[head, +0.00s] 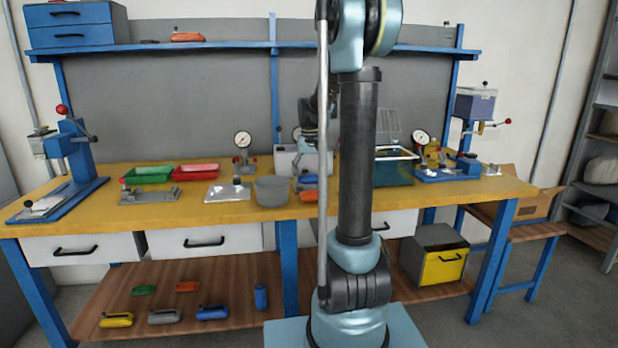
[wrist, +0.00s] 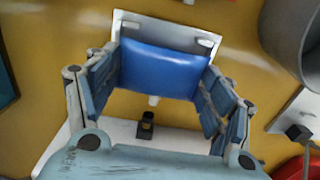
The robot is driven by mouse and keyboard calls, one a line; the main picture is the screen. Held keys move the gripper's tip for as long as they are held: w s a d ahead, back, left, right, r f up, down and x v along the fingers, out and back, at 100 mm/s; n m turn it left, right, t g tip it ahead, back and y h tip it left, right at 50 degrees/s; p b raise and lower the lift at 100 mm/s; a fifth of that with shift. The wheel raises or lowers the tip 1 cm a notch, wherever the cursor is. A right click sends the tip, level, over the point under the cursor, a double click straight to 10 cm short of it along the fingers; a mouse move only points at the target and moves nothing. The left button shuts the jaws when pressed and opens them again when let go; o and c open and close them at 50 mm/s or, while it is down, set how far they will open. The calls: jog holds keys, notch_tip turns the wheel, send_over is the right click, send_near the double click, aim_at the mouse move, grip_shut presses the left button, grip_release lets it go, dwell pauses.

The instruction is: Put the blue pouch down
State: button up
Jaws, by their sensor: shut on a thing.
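The blue pouch (wrist: 160,70) sits between the two fingers of my gripper (wrist: 160,82) in the wrist view, and the fingers are shut on its left and right sides. Behind it in that view is a pale plate (wrist: 125,25) with upright edges and small corner pieces. I cannot tell whether the pouch touches the plate. In the head view my arm column hides much of the gripper area. A small blue and orange patch (head: 308,194) shows left of the column at the bench, too small to tell apart.
A grey round bin (head: 271,191) stands on the yellow bench (head: 90,205); a grey round thing (wrist: 290,40) is close at right in the wrist view. A green tray (head: 147,175), a red tray (head: 196,174) and a plate fixture (head: 228,192) lie to the left.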

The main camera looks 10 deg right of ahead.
jog(key=shift+s+f, duration=0.1)
jog(key=shift+f, duration=0.5)
jog(key=o, duration=0.9)
